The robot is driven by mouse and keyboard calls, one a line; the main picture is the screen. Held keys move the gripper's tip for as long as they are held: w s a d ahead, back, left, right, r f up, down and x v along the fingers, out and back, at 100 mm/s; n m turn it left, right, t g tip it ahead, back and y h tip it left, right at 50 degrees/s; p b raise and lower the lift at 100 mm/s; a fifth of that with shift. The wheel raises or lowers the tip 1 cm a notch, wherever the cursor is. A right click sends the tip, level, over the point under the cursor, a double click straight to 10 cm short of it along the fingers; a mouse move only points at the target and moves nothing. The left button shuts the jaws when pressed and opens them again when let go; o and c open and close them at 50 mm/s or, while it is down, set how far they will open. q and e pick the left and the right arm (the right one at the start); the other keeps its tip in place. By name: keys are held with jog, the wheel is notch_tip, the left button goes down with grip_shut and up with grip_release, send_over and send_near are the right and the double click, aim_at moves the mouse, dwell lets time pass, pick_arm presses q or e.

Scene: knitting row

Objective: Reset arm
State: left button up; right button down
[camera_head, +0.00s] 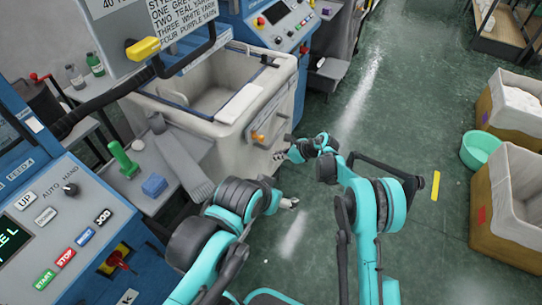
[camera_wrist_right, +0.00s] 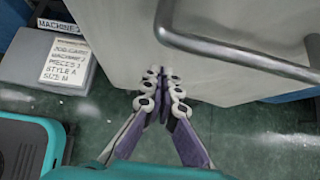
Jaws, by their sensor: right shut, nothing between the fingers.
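My right gripper (camera_head: 281,156) is beside the front of the pale bin of the knitting machine, at the end of the teal arm on the right. In the right wrist view its fingers (camera_wrist_right: 161,88) come together with nothing between them, in front of a pale panel (camera_wrist_right: 125,35). I cannot tell whether they touch it. My left gripper (camera_head: 290,202) hangs over the green floor, lower in the head view and apart from the bin. It is small there, and its finger gap is not clear.
The pale bin (camera_head: 285,95) stands ahead of my arms. A grey shelf with a green spool (camera_head: 123,160) and blue block (camera_head: 154,185) is left. Cardboard boxes (camera_head: 505,215) and a teal basin (camera_head: 481,149) stand right. A metal handle (camera_wrist_right: 235,55) crosses the wrist view.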

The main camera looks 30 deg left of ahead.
jog(key=p+v, duration=0.2)
jog(key=v, duration=0.5)
jog(key=shift+r, duration=0.2)
